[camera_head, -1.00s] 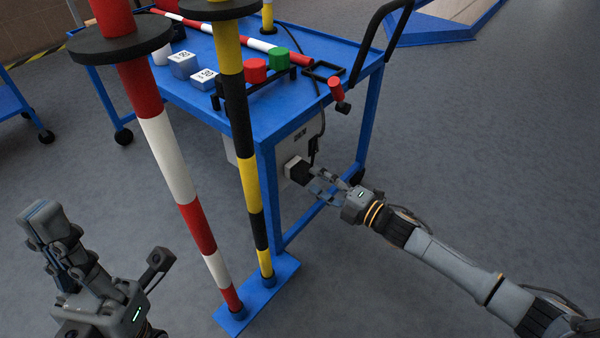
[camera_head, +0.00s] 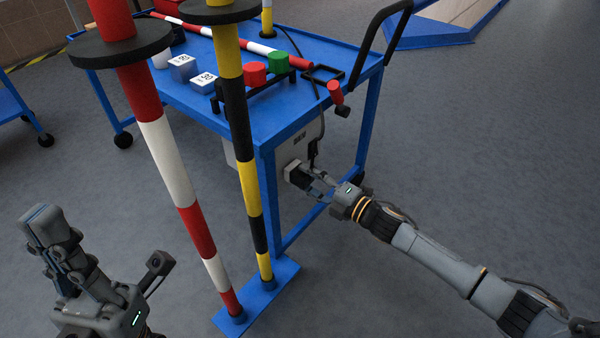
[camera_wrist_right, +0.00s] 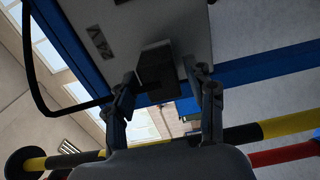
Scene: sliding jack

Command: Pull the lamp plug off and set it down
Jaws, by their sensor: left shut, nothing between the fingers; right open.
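The lamp plug (camera_head: 297,172) is a dark block in a pale socket on the side of a grey box (camera_head: 301,150) under the blue trolley. It also shows in the right wrist view (camera_wrist_right: 157,66), against the box face and between the finger tips. My right gripper (camera_head: 318,183) is open, its fingers (camera_wrist_right: 165,88) on either side of the plug's near end. I cannot tell whether they touch it. My left gripper (camera_head: 42,222) is shut and empty at the lower left, away from the trolley.
The blue trolley (camera_head: 283,118) carries red and green cylinders (camera_head: 277,60) and white-marked blocks. A red-white pole (camera_head: 167,155) and a yellow-black pole (camera_head: 250,185) stand on a blue base (camera_head: 268,300) between my grippers. A dark cable (camera_wrist_right: 35,75) hangs beside the box.

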